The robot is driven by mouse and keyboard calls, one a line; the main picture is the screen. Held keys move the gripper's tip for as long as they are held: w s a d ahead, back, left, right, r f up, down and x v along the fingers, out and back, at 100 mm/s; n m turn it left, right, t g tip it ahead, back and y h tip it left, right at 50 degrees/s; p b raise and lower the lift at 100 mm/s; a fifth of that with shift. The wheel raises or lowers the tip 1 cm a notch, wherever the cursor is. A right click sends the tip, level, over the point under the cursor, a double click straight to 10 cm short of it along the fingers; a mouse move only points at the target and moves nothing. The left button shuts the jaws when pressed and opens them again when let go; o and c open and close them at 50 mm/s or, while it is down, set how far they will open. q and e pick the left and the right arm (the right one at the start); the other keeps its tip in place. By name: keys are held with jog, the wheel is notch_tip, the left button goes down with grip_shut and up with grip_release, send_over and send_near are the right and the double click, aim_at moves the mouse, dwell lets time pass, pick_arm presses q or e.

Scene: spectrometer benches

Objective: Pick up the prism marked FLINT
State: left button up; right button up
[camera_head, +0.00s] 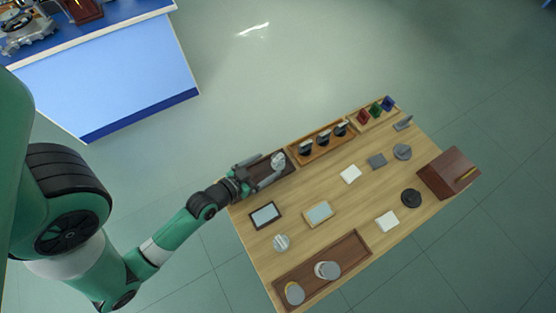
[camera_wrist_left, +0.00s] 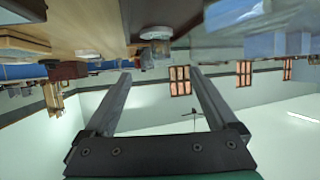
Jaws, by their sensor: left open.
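My left gripper (camera_head: 266,172) is at the back left of the wooden table, over a dark brown tray (camera_head: 289,164). In the left wrist view its two fingers (camera_wrist_left: 160,73) are apart with nothing between them. A small whitish, glassy piece (camera_head: 278,159) is in the tray by the fingertips. A pale, rounded piece on a grey base (camera_wrist_left: 156,36) shows beyond the fingertips in the wrist view; I cannot tell if it is the same one. No FLINT marking is readable, so I cannot tell which piece is that prism. My right gripper is not in view.
A wooden rack (camera_head: 316,150) with dark, white-topped holders stands right of the tray. Beyond it are red, green and blue pieces (camera_head: 376,110). A dark framed plate (camera_head: 265,215) lies nearer. A long brown tray (camera_head: 338,267) holds two round pieces at the front.

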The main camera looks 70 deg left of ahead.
aim_at(273, 162)
pick_arm(q)
jog(key=x, duration=0.2)
jog(key=b+x, duration=0.1)
jog(key=x, duration=0.1)
jog(key=shift+w+f, duration=0.2)
jog(key=shift+f, duration=0.25)
grip_shut()
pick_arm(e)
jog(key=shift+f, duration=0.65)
pick_arm(q)
jog(key=shift+r, duration=0.1)
